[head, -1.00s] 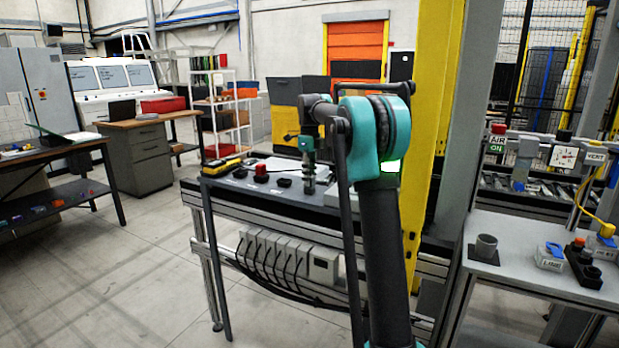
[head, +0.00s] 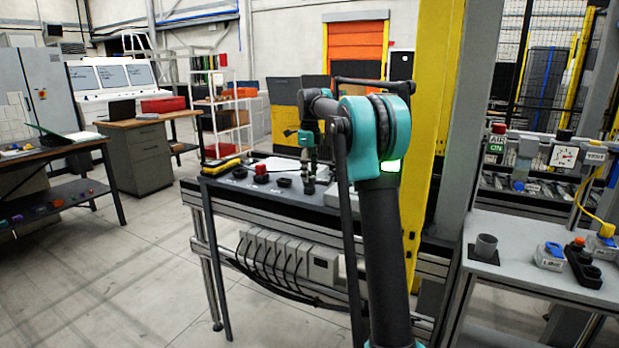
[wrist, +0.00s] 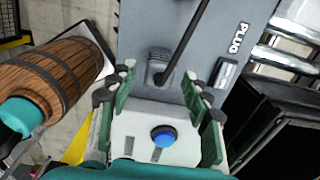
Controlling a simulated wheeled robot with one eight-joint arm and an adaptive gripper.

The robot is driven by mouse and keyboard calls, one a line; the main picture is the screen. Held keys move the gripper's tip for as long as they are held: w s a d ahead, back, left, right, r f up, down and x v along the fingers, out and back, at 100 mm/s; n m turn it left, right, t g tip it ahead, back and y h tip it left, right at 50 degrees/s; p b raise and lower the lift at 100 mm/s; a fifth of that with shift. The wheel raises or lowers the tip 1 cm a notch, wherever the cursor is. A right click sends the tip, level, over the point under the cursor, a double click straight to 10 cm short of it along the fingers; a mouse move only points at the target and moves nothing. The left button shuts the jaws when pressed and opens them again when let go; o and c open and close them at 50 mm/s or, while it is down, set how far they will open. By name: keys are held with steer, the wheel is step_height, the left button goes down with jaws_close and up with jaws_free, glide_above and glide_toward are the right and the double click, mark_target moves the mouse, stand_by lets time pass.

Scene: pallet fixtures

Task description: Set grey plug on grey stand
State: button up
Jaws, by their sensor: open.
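My gripper (wrist: 160,112) is open, its green fingers spread and empty in the wrist view. In the head view my gripper (head: 309,168) is over the dark-topped workbench (head: 236,187). A small grey upright piece (wrist: 158,66), which may be the grey plug, stands on the grey surface just beyond the fingertips, beside a thin dark rod. A label reading PLUG (wrist: 237,38) is to its right. In the head view a short grey hollow cylinder (head: 485,246) on a dark square base stands on the right table; it may be the grey stand.
A wood-patterned barrel (wrist: 55,72) is at left. On the workbench are a red button (head: 261,169) and a yellow device (head: 221,163). A yellow post (head: 436,130) rises behind my arm.

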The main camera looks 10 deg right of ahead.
step_height(320, 180, up, 10)
steer(key=shift+r, duration=0.25)
steer(key=s+d+f+n+t, duration=0.2)
steer(key=s+f+n, duration=1)
steer(key=s+f, duration=0.6)
steer(key=s+d+f+n+t, duration=0.2)
steer(key=s+f+n, duration=1.1)
steer(key=s+f, duration=0.5)
steer(key=s, duration=0.5)
steer(key=shift+s, duration=0.4)
steer(key=shift+o, duration=0.4)
